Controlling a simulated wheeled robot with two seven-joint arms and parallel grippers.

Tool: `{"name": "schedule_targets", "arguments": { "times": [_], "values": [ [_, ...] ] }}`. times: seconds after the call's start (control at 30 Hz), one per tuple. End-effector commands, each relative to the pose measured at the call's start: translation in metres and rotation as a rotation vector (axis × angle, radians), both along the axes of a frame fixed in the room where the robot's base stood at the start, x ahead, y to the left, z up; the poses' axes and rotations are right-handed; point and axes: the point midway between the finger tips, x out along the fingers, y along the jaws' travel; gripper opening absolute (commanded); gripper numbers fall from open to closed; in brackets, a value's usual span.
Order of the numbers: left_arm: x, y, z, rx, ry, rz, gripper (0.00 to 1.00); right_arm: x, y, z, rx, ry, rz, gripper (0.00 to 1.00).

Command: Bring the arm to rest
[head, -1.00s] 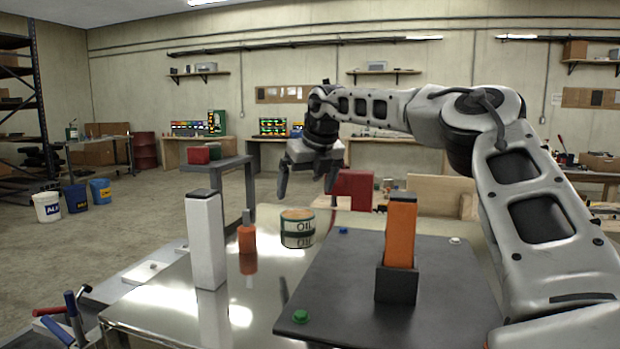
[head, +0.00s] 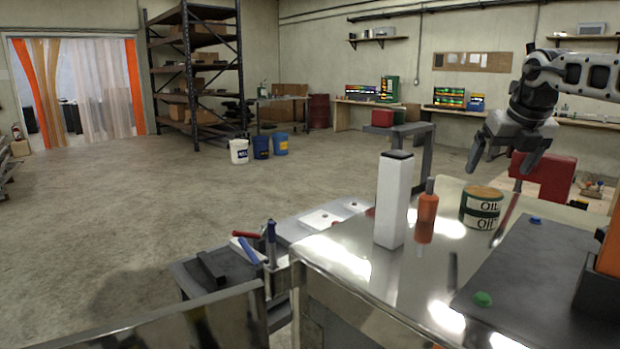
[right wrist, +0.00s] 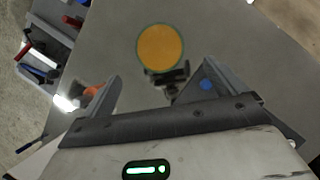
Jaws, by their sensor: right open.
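My right gripper (head: 500,168) is open and empty, hanging in the air above and behind the oil can (head: 482,208) at the right of the head view. In the right wrist view, its two fingers (right wrist: 162,82) are spread apart. The can's round orange top (right wrist: 160,48) shows beyond them, with no finger touching it. Part of my right arm (head: 575,72) runs out of the right edge of the head view. My left gripper is in neither view.
On the shiny metal table stand a white upright box (head: 394,200) and an orange bottle (head: 427,215). A dark board (head: 530,285) carries an orange block (head: 610,245) in a black holder, cut by the right edge. The floor (head: 150,230) at left is open.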

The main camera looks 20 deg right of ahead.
Motion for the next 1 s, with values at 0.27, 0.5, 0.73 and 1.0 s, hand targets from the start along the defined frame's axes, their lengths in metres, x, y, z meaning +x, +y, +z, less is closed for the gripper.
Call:
{"name": "schedule_targets", "arguments": {
  "times": [0.27,0.5,0.73,1.0],
  "values": [
    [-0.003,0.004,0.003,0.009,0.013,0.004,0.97,0.024,-0.008,-0.051,-0.002,0.003,-0.002,0.96],
    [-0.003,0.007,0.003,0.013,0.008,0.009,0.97,0.036,-0.011,-0.061,-0.003,-0.007,-0.001,0.96],
    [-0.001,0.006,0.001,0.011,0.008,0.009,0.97,0.033,-0.01,-0.043,0.001,-0.001,0.0,0.96],
    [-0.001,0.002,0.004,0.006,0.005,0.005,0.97,0.032,-0.01,-0.04,0.001,0.0,0.0,0.96]
  ]
}}
